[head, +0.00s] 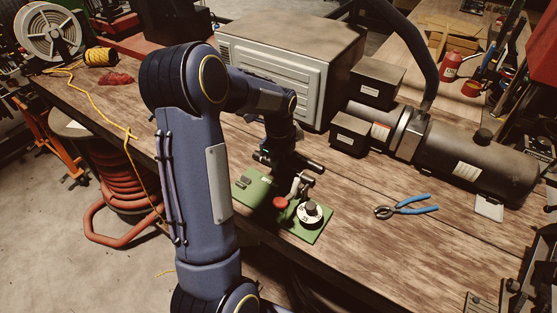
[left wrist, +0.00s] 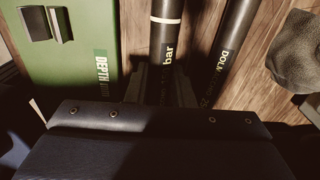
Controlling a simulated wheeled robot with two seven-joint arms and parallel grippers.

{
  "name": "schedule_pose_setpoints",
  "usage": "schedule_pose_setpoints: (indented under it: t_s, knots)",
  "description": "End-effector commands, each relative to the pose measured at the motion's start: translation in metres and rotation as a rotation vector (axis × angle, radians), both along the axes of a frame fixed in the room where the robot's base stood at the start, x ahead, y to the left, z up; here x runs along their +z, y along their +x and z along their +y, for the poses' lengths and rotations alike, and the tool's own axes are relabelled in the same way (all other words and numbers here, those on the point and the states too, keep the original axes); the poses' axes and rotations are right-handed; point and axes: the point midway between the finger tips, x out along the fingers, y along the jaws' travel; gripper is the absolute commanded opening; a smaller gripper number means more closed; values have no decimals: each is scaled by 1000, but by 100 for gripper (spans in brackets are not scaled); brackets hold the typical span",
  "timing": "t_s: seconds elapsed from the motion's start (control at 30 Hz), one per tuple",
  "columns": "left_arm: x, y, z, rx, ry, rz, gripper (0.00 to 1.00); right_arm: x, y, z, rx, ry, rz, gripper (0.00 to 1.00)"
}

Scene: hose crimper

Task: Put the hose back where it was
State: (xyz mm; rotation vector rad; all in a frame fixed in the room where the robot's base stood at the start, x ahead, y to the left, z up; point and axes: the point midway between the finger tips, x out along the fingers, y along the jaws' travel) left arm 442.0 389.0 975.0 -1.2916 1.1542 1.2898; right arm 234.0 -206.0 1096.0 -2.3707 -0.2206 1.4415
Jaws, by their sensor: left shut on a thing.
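My left gripper (head: 281,160) reaches down over the green base plate (head: 318,235) of the hose crimper. In the left wrist view, its dark fingers (left wrist: 161,88) are shut around a black hose (left wrist: 166,35) with a white band and yellow print ending in "bar". A second black hose (left wrist: 232,40) with yellow print lies to its right, apart at that point. The green plate (left wrist: 100,25) marked "DEPTH" is left of the held hose. In the head view, a dark hose end (head: 311,165) sticks out right of the gripper. My arm hides part of the plate.
A red knob (head: 280,202) and a white dial (head: 310,213) stand on the plate. Blue-handled pliers (head: 414,206) lie to the right. A beige metal box (head: 300,60) and a dark cylindrical machine (head: 460,160) stand behind. The front right tabletop is mostly clear.

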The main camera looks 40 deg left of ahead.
Motion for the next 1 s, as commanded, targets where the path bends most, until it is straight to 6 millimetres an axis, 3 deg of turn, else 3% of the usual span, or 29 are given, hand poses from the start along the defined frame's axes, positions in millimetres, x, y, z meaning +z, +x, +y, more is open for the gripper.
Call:
schedule_pose_setpoints:
  t_s: [0.07,0.1,0.23,0.63,1.0]
  knots:
    - [-4,0,0,0,0,0,0,-3,0,0,0,0,0,84]
    - [-2,0,0,0,0,0,27,-2,0,0,0,0,0,84]
    - [-2,0,0,0,0,0,43,-2,0,0,0,0,0,84]
    - [7,1,0,0,0,-2,43,0,0,0,0,0,0,84]
    - [82,1,0,-1,1,-5,43,-7,0,0,0,0,0,84]
